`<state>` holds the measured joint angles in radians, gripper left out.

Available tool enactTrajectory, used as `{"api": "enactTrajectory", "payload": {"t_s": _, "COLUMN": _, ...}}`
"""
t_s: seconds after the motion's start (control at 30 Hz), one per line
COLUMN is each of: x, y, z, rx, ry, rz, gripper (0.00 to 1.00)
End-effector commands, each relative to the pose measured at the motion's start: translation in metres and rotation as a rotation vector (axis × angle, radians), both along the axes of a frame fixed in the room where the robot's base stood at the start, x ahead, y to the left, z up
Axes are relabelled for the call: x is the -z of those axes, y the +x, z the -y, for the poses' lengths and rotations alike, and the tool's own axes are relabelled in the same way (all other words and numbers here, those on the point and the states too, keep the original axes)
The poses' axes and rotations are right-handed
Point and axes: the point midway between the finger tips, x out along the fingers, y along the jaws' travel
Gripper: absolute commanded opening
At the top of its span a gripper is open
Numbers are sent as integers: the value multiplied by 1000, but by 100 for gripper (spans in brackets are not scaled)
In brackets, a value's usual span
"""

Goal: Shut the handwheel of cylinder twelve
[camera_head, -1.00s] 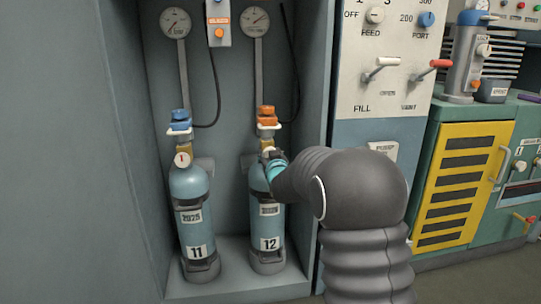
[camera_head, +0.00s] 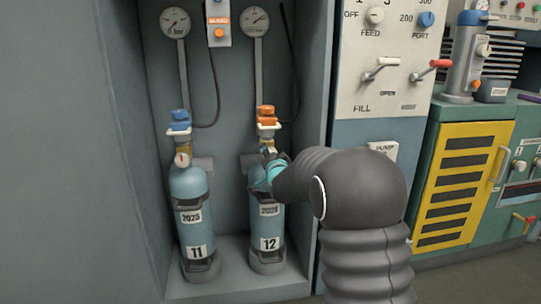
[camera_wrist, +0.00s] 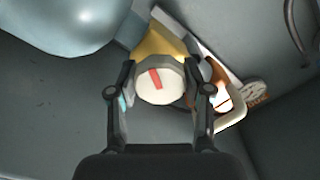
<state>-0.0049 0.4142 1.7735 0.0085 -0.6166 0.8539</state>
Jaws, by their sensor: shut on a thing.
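Cylinder twelve (camera_head: 267,222) is a light blue bottle with a "12" label, upright at the right of the cabinet. Its handwheel (camera_wrist: 152,86) shows in the wrist view as a pale round knob with a red mark, in front of a brass valve body (camera_wrist: 160,45). My gripper (camera_wrist: 160,92) is shut on this handwheel, one finger on each side. In the head view my gripper (camera_head: 271,163) is at the valve of cylinder twelve and hides the handwheel there. An orange clamp piece (camera_head: 266,115) sits above the valve.
Cylinder eleven (camera_head: 190,220) stands to the left, with its own pale knob (camera_head: 182,160) and a blue clamp piece (camera_head: 180,119). Gauges (camera_head: 255,22) hang above. The cabinet's right wall (camera_head: 312,100) is close to my arm. A control panel (camera_head: 385,75) is at right.

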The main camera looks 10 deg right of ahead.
Motion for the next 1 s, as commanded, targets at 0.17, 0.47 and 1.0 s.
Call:
{"api": "enactTrajectory", "payload": {"t_s": 0.17, "x": -2, "y": 0, "z": 0, "rx": 0, "ry": 166, "rz": 4, "gripper": 15}}
{"api": "enactTrajectory", "payload": {"t_s": 0.47, "x": -2, "y": 0, "z": 0, "rx": -1, "ry": 451, "rz": 3, "gripper": 15}}
{"api": "enactTrajectory", "payload": {"t_s": 1.0, "x": -1, "y": 0, "z": 0, "rx": -3, "ry": 964, "rz": 3, "gripper": 15}}
